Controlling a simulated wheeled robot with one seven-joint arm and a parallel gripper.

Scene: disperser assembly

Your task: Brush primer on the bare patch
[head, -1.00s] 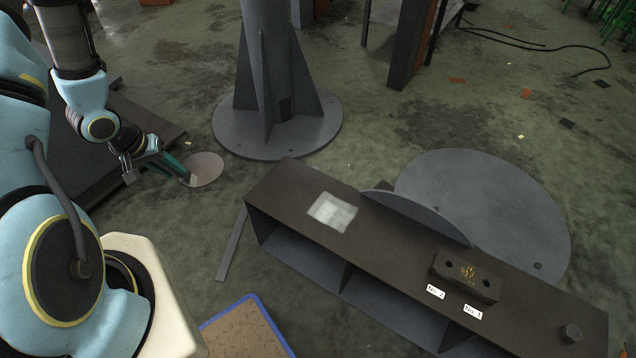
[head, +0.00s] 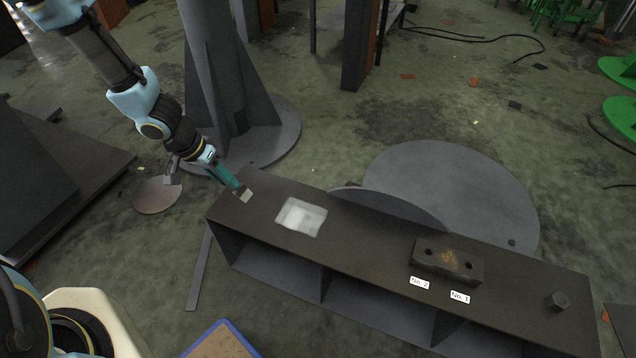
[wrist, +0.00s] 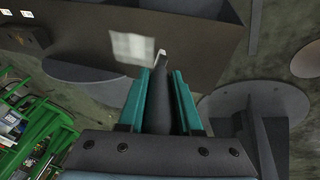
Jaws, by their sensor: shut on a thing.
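The bare patch is a pale, blotchy square (head: 301,217) on the dark top of a long box beam (head: 375,245), near its left end. It also shows in the wrist view (wrist: 132,47). My gripper (head: 232,182) has teal fingers and is shut on a dark-handled brush with a pale tip (head: 245,194). In the wrist view the brush handle (wrist: 161,95) lies between the fingers (wrist: 162,85), and its tip appears just right of the patch. In the head view the tip is over the beam's left end, left of the patch. I cannot tell its height above the surface.
A dark block with labels No. 2 and No. 1 (head: 447,262) and a bolt head (head: 558,300) sit on the beam. A ribbed column (head: 225,90) stands behind its left end. A large grey disc (head: 455,190) lies behind the beam.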

